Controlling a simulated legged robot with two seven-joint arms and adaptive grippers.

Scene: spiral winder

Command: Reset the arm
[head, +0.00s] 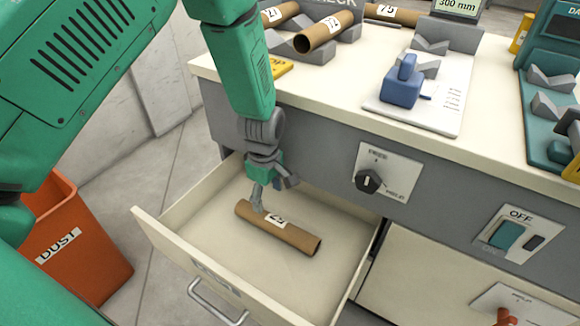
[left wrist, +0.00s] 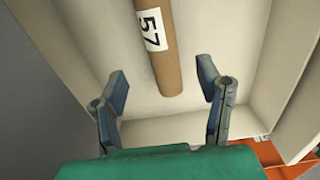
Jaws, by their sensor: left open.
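My left arm (head: 243,70) is green and reaches down from the top of the head view. My left gripper (head: 268,196) is over the open drawer (head: 180,215), close to a brown cardboard tube (head: 290,236) with a white label. The tube (left wrist: 168,65), labelled 57, lies on the drawer floor ahead of the fingertips. My right gripper is not in view.
An orange DUST bin (head: 80,250) stands left of the drawer. The cabinet front has a rotary knob (head: 369,181) and an OFF switch (head: 508,235). On the worktop are several tubes in grey cradles, a blue clamp-like block (head: 402,88) and a teal device (head: 550,60).

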